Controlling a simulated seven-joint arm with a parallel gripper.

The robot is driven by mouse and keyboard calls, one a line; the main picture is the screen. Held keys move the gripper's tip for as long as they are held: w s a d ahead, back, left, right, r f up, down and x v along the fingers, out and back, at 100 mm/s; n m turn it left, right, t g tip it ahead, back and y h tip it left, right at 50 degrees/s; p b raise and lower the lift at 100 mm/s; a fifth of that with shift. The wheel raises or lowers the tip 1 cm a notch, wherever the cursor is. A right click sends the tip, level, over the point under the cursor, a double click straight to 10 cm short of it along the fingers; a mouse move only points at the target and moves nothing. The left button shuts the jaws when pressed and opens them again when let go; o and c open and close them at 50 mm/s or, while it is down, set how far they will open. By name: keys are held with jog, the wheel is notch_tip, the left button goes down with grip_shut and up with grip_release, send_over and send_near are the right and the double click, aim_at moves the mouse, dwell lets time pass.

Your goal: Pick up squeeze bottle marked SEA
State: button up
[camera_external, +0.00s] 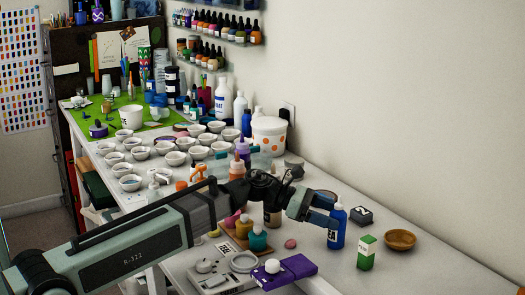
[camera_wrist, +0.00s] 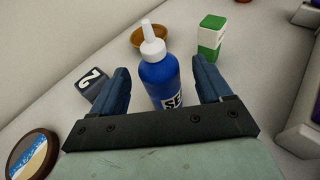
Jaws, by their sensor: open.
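The squeeze bottle marked SEA (camera_external: 337,227) is blue with a white nozzle and stands upright on the table. In the wrist view the blue bottle (camera_wrist: 158,78) rises between the two fingers, with "SE" readable on its white label. My gripper (camera_external: 325,210) is at the bottle's upper part in the external view. In the wrist view my gripper (camera_wrist: 164,84) is open, with one finger on each side of the bottle. The lower part of the bottle is hidden behind the gripper's dark crossbar in the wrist view.
A green and white box (camera_external: 367,252) and a brown bowl (camera_external: 399,239) stand close to the right. A dark block (camera_external: 361,215) lies just behind the bottle. A purple item (camera_external: 291,270) lies at the front. Many white cups (camera_external: 174,157) fill the table's far part.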

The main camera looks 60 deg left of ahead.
aim_at(344, 219)
jog(key=x, duration=0.4)
jog(key=shift+w, duration=0.1)
jog(key=shift+c, duration=0.3)
jog(key=c, duration=1)
